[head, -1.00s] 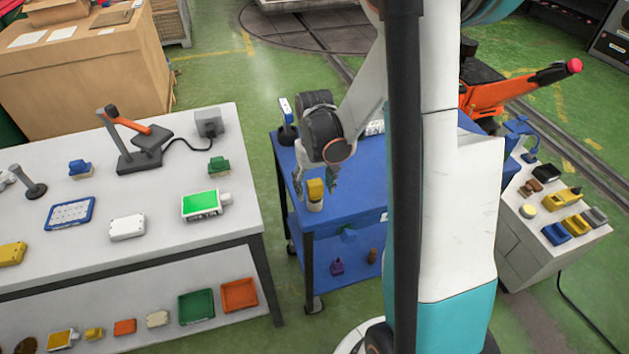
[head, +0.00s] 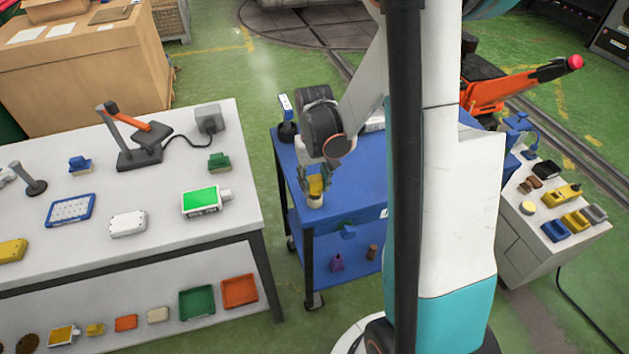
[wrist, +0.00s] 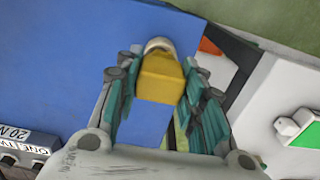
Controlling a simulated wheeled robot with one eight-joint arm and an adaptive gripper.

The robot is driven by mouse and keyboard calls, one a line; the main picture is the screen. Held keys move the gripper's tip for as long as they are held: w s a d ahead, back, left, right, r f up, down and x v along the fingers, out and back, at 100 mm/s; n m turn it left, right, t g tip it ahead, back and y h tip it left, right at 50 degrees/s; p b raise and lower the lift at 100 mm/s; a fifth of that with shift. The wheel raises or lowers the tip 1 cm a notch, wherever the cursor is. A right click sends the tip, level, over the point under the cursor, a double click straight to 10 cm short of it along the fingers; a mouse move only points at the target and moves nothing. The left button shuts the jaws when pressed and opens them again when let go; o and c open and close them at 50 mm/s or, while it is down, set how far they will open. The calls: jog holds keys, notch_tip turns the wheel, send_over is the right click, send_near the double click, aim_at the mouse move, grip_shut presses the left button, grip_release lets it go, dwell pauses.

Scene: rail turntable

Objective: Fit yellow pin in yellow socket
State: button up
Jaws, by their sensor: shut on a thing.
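A yellow block-shaped piece with a pale round end, which I take for the yellow pin (head: 315,185), is at the near left corner of the blue cart (head: 358,185). My gripper (head: 315,180) is around it from above, one finger on each side. In the wrist view the yellow pin (wrist: 160,78) sits between the teal fingers of my gripper (wrist: 162,90), with its pale end beyond. I cannot tell if it still touches the cart top. No yellow socket can be made out for certain; yellow pieces (head: 562,197) lie on the right grey cabinet.
A white table (head: 150,240) on the left bears a lamp-like stand, a green-screen device (head: 202,200) and small blocks. A dark-handled item (head: 287,120) stands at the cart's far left corner. Green floor separates table and cart. An orange machine (head: 500,92) is behind right.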

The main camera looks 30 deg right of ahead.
jog(key=shift+r+p, duration=0.3)
jog(key=shift+r, duration=0.25)
dwell(0.4)
jog(key=shift+r+p, duration=2)
jog(key=shift+r, duration=1.05)
jog(key=shift+r+p, duration=1.65)
jog(key=shift+r, duration=0.85)
